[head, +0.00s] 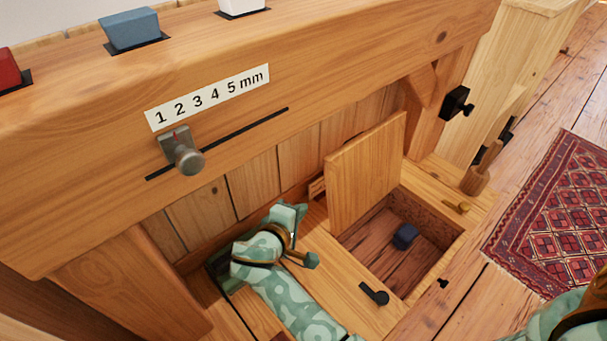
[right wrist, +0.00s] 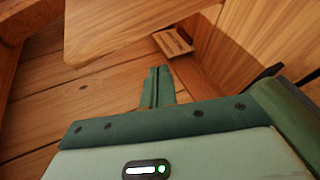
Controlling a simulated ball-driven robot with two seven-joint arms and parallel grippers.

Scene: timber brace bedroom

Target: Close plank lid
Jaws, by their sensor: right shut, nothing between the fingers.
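The square plank lid (head: 366,172) stands raised, tilted up along the left side of an open compartment (head: 440,257) in the wooden bench. A dark blue block (head: 405,236) lies inside the compartment. My right gripper (head: 311,260) is left of the lid, low over the boards, shut and empty. In the right wrist view its closed fingers (right wrist: 157,86) point toward the boards, and the pale plank at the top (right wrist: 135,22) appears to be the lid, apart from them. My left gripper is not in view.
A black latch-like piece (head: 374,293) lies in front of the compartment. A small wooden piece (head: 317,188) sits behind the lid. Above is a beam with a 1–5 mm scale (head: 208,97) and a metal knob slider (head: 183,155). A patterned rug (head: 555,215) lies at right.

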